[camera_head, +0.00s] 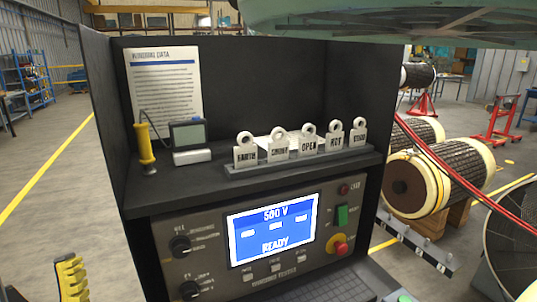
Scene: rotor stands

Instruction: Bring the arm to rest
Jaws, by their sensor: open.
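My gripper is not in view, and no part of my arm can be made out for sure. A black tester cabinet (225,73) fills the middle. Its blue screen (272,229) reads "500 V" and "READY". On its shelf a row of ring-topped tags (308,145) stands in a grey holder (300,162); one reads "OPEN". A yellow-handled probe (145,145) stands upright at the shelf's left, beside a small grey device (188,138).
A yellow toothed piece (71,279) shows at the lower left. A large pale green body (390,22) overhangs the upper right. Wound rotors (425,182) lie on the right, with red cables (450,168) before them. The floor (50,180) at left is clear.

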